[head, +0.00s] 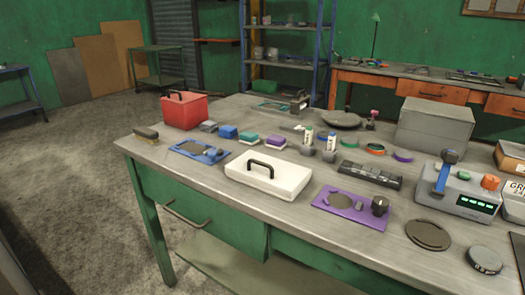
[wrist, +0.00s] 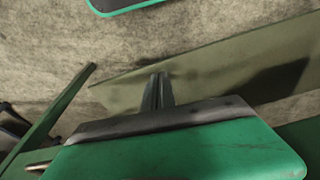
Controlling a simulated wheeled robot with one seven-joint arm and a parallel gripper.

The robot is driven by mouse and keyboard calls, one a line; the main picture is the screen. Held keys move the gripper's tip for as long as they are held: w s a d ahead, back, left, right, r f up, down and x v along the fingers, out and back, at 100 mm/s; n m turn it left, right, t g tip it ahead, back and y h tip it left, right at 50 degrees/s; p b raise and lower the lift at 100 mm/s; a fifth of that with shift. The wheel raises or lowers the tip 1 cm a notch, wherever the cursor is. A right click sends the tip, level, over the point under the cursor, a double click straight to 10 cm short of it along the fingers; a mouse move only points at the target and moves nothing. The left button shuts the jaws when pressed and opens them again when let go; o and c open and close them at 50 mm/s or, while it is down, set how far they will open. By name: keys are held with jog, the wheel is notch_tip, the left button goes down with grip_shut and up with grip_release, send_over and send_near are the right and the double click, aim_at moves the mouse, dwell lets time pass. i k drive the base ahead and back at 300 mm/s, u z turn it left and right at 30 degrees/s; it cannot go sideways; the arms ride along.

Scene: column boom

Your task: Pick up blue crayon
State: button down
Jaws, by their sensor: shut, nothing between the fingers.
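I cannot make out a blue crayon in either view. Small items on the workbench (head: 200,257) are too small in the head view to tell apart, and the wrist view does not show the bench top. My gripper (wrist: 158,78) shows in the wrist view, its two narrow dark fingers together with nothing between them. It is above the floor, near green bench parts. The head view does not show my gripper.
The bench holds a red box (head: 184,110), a white box with a black handle (head: 268,185), a purple tray (head: 338,211), a blue tray (head: 188,153) and a grey scale-like device (head: 468,199). Concrete floor (head: 60,200) lies open at left.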

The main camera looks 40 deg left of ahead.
aim_at(332, 137)
jog(key=u, duration=1.35)
jog(key=i, duration=0.4)
jog(key=u, duration=1.1)
